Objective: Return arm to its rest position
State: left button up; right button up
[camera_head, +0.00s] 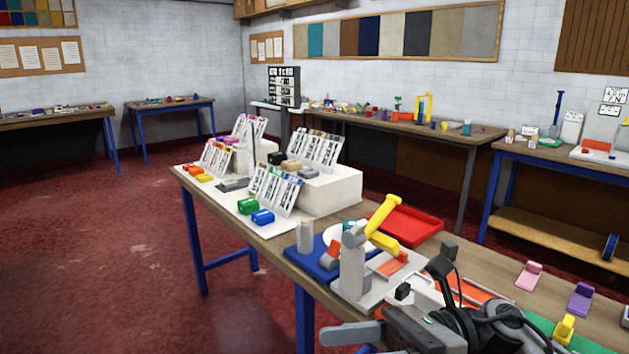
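A red tray (408,226) lies behind the yellow lever. Pink (530,275), purple (580,298) and yellow (564,329) pieces stand at right. The red floor (110,270) at left is clear.

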jog(key=w+d+f+m+t+h+b, duration=0.1)
jog(key=w+d+f+m+t+h, duration=0.15)
jog(key=f+m+t, duration=0.65)
jog(key=w+d+m+t+h+b, duration=0.1)
jog(key=m+t+h, duration=0.3)
jog(key=m, duration=1.1)
jog(key=w+d+f+m+t+h+b, duration=0.15)
jog(key=f+m+t, duration=0.35)
jog(key=m+t, duration=0.5)
pick_arm(q)
jog(key=shift+w+d+f+t+h+b, duration=0.1)
jog(key=shift+d+f+t+h+b, duration=0.15)
jog(key=shift+f+b, duration=0.3)
jog(key=shift+d+f+t+h+b, duration=0.1)
jog(key=shift+d+f+h+b, duration=0.05)
jog(key=shift+d+f+b, duration=0.3)
pick_arm(e)
jog(key=s+d+f+m+g+h, duration=0.2)
jog(key=s+f+m, duration=0.4)
jog(key=f, duration=0.4)
jog(key=s+d+f+m+g+h, duration=0.2)
jog(key=s+f+m+g+h, duration=0.3)
jog(key=f+m, duration=0.4)
jog(key=shift+s+d+f+m+g, duration=0.3)
jog(key=shift+s+f+g, duration=0.2)
jog(key=shift+g, duration=0.3)
pick_arm(q)
jog(key=shift+a, duration=0.1)
pick_arm(e)
jog(key=shift+w, duration=0.1)
